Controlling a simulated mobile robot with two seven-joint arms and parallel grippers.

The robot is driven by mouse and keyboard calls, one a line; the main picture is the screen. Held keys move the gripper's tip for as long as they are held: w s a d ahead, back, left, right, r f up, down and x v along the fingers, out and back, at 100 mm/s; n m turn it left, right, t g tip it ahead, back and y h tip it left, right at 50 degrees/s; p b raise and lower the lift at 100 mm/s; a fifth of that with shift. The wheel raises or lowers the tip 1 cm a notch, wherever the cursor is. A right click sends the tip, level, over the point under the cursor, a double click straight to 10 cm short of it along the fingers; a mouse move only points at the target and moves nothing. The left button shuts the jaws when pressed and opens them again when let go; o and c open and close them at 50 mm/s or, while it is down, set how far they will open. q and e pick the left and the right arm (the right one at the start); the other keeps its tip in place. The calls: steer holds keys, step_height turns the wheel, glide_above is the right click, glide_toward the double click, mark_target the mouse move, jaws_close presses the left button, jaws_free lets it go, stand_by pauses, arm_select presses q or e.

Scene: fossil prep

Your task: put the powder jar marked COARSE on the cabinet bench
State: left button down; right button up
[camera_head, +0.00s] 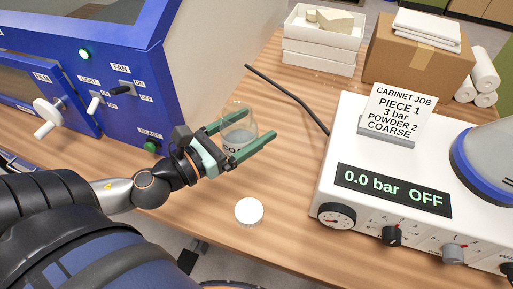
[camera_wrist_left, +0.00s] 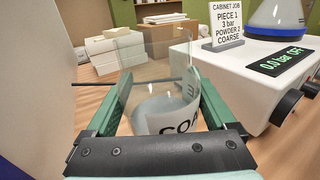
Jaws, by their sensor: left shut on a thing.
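My left gripper (camera_head: 259,124) has its green fingers shut on a clear glass jar (camera_head: 238,133). The jar is upright and seems to hold a little pale powder at the bottom. In the left wrist view the jar (camera_wrist_left: 150,78) stands between the fingers, and its white label (camera_wrist_left: 180,122) shows "COA", the rest cut off by the gripper. The jar's top looks open. The wooden bench (camera_head: 185,212) lies beneath; I cannot tell whether the jar touches it. A round white lid-like disc (camera_head: 249,211) lies on the bench near the front edge. My right gripper is not in view.
The blue cabinet (camera_head: 150,60) with switches stands left. A white control unit (camera_head: 335,185) reading "0.0 bar OFF" stands right, carrying a job card (camera_head: 398,112) that names COARSE. A black hose (camera_head: 285,97), white trays (camera_head: 322,45) and a cardboard box (camera_head: 415,60) are behind.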

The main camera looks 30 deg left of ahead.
arm_select(q)
steer(key=shift+s+d+r+m+g+h, duration=0.1)
steer(key=shift+s+r+m+g+h, duration=0.15)
steer(key=shift+s+h, duration=0.2)
steer(key=shift+s+d+r+m+g+h, duration=0.15)
steer(key=shift+s+m+h, duration=0.2)
steer(key=shift+s, duration=0.2)
steer(key=shift+s+d+m+h, duration=0.1)
steer(key=shift+s+m+h, duration=0.2)
steer(key=shift+h, duration=0.2)
steer(key=w+a+f, duration=0.1)
steer(key=w+f, duration=0.3)
steer(key=w, duration=0.5)
steer(key=b, duration=0.2)
glide_above(270, 143)
steer(key=s, duration=0.2)
steer(key=f, duration=0.4)
steer(key=shift+w+d+f, duration=0.1)
steer(key=shift+w+f, duration=0.05)
steer(key=shift+w, duration=0.05)
steer(key=shift+w+f+b, duration=0.35)
steer(key=shift+w+f, duration=0.05)
steer(key=shift+f, duration=0.05)
steer(key=f+b, duration=0.2)
steer(key=f, duration=0.1)
steer(key=shift+w+f, duration=0.25)
steer(key=shift+w, duration=0.15)
steer(key=shift+f, duration=0.15)
steer(key=shift+f, duration=0.1)
